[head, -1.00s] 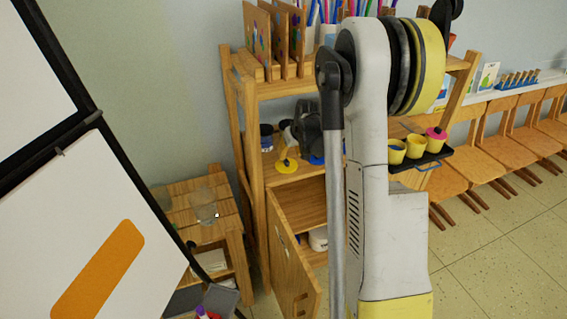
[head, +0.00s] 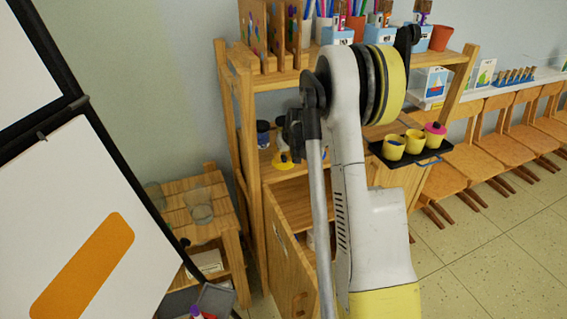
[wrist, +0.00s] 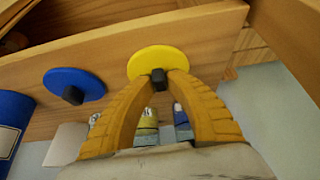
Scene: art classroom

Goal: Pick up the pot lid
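In the wrist view a flat round yellow pot lid (wrist: 155,62) with a black knob lies on a wooden shelf. The two yellow fingers of my gripper (wrist: 160,77) close in on either side of that knob and appear to touch it. I see no clear gap under the lid. A blue lid (wrist: 73,85) with a black knob lies to its left, apart from the fingers. In the head view the yellow lid (head: 282,159) shows on the middle shelf, partly hidden by my dark gripper parts. My arm hides the blue lid there.
The wooden shelf unit (head: 241,140) has an upper board close above the lids, with upright panels and pen holders. A black tray (head: 428,156) with small yellow cups sticks out at right. A low wooden table (head: 226,214) with clear glasses and an easel (head: 85,190) stand at left.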

